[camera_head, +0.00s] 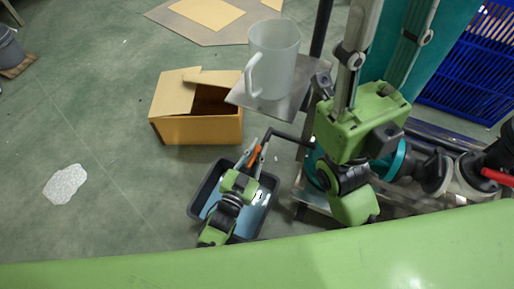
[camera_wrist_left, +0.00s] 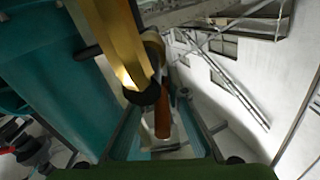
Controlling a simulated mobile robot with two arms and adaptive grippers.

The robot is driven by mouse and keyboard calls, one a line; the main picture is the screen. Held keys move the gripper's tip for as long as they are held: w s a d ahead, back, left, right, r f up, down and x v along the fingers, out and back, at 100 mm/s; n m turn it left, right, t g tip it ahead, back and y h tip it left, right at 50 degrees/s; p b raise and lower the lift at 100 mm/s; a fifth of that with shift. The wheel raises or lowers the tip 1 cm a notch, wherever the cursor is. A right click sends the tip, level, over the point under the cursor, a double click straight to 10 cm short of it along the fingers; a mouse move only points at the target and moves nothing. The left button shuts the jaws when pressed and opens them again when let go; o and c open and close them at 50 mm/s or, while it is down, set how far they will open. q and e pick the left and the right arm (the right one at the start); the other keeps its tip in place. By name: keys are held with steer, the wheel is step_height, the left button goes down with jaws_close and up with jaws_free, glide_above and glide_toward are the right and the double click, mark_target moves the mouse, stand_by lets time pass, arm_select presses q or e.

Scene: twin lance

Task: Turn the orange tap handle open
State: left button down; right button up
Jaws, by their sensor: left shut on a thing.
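The orange tap handle (camera_head: 255,154) shows between the grey fingers of my left gripper (camera_head: 261,147), which is shut on it, above a dark tray. In the left wrist view the orange handle (camera_wrist_left: 162,122) stands between the two fingers (camera_wrist_left: 163,138), below a brass-yellow pipe (camera_wrist_left: 118,45) with a black end. In the head view a dark pipe (camera_head: 288,136) reaches to the handle from the right. The fingers partly hide the handle. My right gripper (camera_head: 390,45), close to the camera, has its fingers spread and looks empty; its tips reach the top edge.
A dark tray (camera_head: 200,192) with a blue inside lies under my left gripper. A translucent jug (camera_head: 276,62) stands on a grey plate (camera_head: 304,82). An open cardboard box (camera_head: 200,130) is on the floor behind the tray. Blue crates (camera_head: 470,65) are at right. The left floor is mostly clear.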

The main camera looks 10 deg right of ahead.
arm_select(q)
steer(key=shift+w+a+f, duration=0.1)
steer(key=shift+a, duration=0.2)
steer(key=c, duration=2.1)
jaws_free()
steer(key=shift+d, duration=0.1)
steer(key=v, duration=1.2)
